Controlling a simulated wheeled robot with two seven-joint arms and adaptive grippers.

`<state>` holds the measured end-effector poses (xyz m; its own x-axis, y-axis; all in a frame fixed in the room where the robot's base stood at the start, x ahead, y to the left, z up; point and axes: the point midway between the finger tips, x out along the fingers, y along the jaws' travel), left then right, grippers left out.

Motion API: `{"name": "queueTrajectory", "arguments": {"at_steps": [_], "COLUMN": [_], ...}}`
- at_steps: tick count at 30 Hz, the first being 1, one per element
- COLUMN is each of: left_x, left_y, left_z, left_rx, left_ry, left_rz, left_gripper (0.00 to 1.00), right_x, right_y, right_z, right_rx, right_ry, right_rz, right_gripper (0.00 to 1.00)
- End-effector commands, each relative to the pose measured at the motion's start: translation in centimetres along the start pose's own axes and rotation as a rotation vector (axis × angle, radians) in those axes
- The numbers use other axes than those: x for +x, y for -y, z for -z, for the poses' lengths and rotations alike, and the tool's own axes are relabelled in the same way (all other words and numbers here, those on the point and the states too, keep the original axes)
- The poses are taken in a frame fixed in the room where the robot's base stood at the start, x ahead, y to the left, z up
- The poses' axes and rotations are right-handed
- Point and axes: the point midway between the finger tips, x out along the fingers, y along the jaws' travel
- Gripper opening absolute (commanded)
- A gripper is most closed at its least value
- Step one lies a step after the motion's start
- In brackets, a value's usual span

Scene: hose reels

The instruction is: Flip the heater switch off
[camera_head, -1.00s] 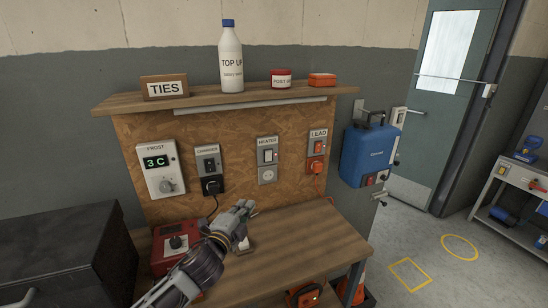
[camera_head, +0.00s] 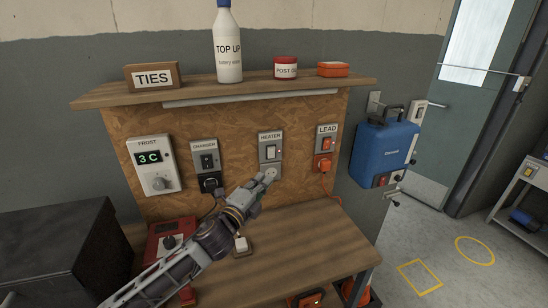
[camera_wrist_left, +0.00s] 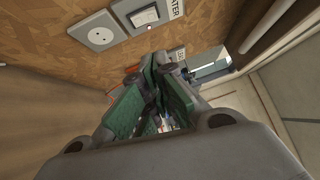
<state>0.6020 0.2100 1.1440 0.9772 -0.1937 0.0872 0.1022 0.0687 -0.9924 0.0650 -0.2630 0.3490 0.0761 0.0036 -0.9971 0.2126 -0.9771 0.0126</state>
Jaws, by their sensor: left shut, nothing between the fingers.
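The heater switch (camera_head: 271,152) is a white rocker on a grey plate labelled HEATER, on the chipboard panel. In the left wrist view the switch (camera_wrist_left: 145,16) and socket (camera_wrist_left: 101,36) show at the top, beyond the shut green-padded fingers (camera_wrist_left: 150,92). I cannot tell whether the fingertips touch the plate. My right gripper is not in view.
The charger switch (camera_head: 207,161) with a black plug is to the left, and the orange lead switch (camera_head: 328,143) is to the right. A frost thermostat (camera_head: 152,166) reads 3 C. A shelf (camera_head: 190,93) overhangs above. The bench top (camera_head: 310,240) is mostly clear on the right.

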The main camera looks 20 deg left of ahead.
Motion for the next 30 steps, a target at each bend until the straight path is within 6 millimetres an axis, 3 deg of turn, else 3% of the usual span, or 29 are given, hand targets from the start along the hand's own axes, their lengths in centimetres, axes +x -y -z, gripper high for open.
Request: {"name": "queueTrajectory", "arguments": {"at_steps": [12, 30], "left_x": [1.4, 6.0], "left_y": [0.1, 0.1], "left_z": [-0.1, 0.0], "left_rx": [-0.001, -0.001], "left_ry": [0.001, 0.001], "left_rz": [0.001, 0.0], "left_gripper": [0.0, 0.0], "right_x": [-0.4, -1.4], "right_y": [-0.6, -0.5], "right_z": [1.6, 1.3], "right_rx": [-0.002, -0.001], "right_ry": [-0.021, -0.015], "right_rz": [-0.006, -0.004], "right_gripper": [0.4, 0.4]}}
